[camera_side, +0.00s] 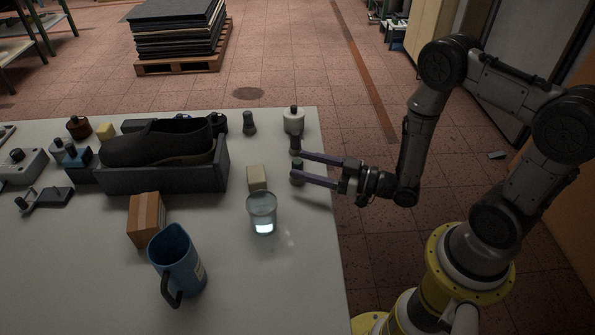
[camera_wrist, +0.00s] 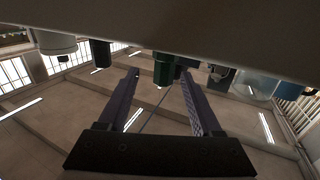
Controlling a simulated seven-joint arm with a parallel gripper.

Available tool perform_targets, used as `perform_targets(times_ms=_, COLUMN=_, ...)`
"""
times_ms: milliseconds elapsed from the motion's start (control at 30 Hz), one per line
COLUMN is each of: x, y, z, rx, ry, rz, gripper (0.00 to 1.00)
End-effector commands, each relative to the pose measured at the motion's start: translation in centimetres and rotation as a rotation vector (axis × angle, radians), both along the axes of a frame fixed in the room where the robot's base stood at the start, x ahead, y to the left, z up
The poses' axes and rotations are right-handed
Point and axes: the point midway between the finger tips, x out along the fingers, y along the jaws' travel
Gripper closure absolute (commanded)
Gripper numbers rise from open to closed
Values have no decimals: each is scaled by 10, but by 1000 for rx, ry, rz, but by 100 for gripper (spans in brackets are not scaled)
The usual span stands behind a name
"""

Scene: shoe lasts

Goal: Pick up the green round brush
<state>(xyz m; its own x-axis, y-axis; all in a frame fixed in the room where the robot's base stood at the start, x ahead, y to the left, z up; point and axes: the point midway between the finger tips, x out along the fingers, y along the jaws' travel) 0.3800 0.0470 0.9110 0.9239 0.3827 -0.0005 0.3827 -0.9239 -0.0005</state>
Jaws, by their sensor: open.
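The green round brush (camera_side: 297,174) stands upright near the right edge of the table, a small dark piece with a green top. It also shows in the wrist view (camera_wrist: 163,70), green and upside down, between the tips of my fingers. My gripper (camera_side: 304,164) is open, low over the table edge, with its two purple-grey fingers pointing left. It also shows in the wrist view (camera_wrist: 159,74). The brush appears at the fingertips; I cannot tell whether a finger touches it.
A dark small piece (camera_side: 295,144) stands just beyond the far finger, with a white jar (camera_side: 293,121) behind it. A beige block (camera_side: 257,178) and a glass (camera_side: 262,212) stand nearby to the left. A blue jug (camera_side: 178,265) is in front. A grey crate (camera_side: 165,181) holds a shoe.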

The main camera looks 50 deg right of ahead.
Motion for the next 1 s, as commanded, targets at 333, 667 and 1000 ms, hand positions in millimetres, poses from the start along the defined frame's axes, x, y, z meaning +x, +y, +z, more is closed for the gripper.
perform_targets(times_ms=333, x=33, y=19, z=3, rx=0, ry=-2, rz=3, gripper=34)
perform_targets(times_ms=667, x=48, y=24, z=3, rx=0, ry=0, rz=0, gripper=34)
perform_targets(times_ms=1000, x=48, y=24, z=3, rx=-1, ry=0, rz=-1, gripper=79)
